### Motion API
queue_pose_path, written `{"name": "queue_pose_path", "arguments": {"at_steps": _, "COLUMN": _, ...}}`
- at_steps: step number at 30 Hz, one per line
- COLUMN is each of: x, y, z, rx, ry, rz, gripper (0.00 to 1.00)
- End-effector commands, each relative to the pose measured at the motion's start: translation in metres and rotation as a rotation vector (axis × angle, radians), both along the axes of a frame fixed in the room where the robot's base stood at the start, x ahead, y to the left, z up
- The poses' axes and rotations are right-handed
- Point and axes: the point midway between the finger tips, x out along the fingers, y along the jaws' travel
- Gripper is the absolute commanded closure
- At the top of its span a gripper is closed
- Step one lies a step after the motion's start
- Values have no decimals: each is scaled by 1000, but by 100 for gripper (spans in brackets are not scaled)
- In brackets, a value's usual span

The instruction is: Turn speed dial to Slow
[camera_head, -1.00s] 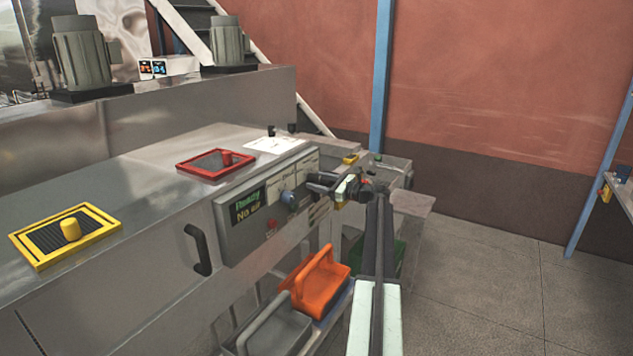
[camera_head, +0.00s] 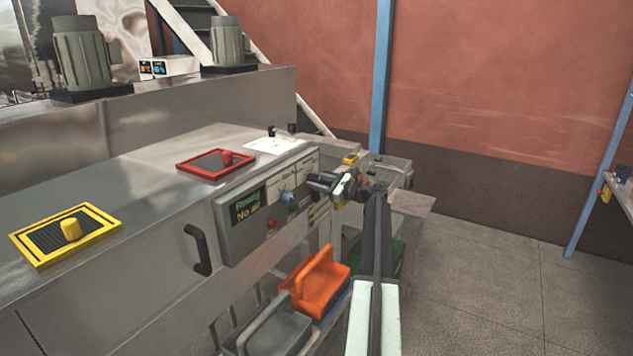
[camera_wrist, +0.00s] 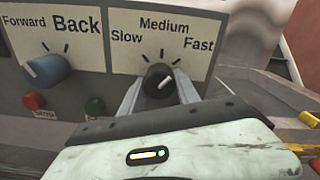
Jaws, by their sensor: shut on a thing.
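The speed dial (camera_wrist: 158,78) is a black round knob on the grey control panel, under the labels Slow, Medium and Fast. Its white pointer line leans up and to the right, toward the Fast side. My gripper (camera_wrist: 159,88) has one finger on each side of the dial and is shut on it. The panel (camera_head: 240,240) shows in the head view, where my gripper (camera_head: 312,184) reaches it from the right and hides the dial.
Left of the dial is a blue Forward/Back knob (camera_wrist: 47,70), with a red button (camera_wrist: 34,101) and a green button (camera_wrist: 95,105) below. Orange (camera_head: 318,285) and grey (camera_head: 275,330) bins stand under the machine. The floor on the right is clear.

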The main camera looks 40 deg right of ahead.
Motion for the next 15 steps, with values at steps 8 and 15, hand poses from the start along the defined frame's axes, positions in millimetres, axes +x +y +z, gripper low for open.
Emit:
{"name": "queue_pose_path", "arguments": {"at_steps": 8, "x": -1, "y": -2, "z": 0, "rx": -233, "ry": -54, "rz": -3, "gripper": 100}}
{"name": "queue_pose_path", "arguments": {"at_steps": 15, "x": -1, "y": -2, "z": 0, "rx": -455, "ry": -108, "rz": -2, "gripper": 100}}
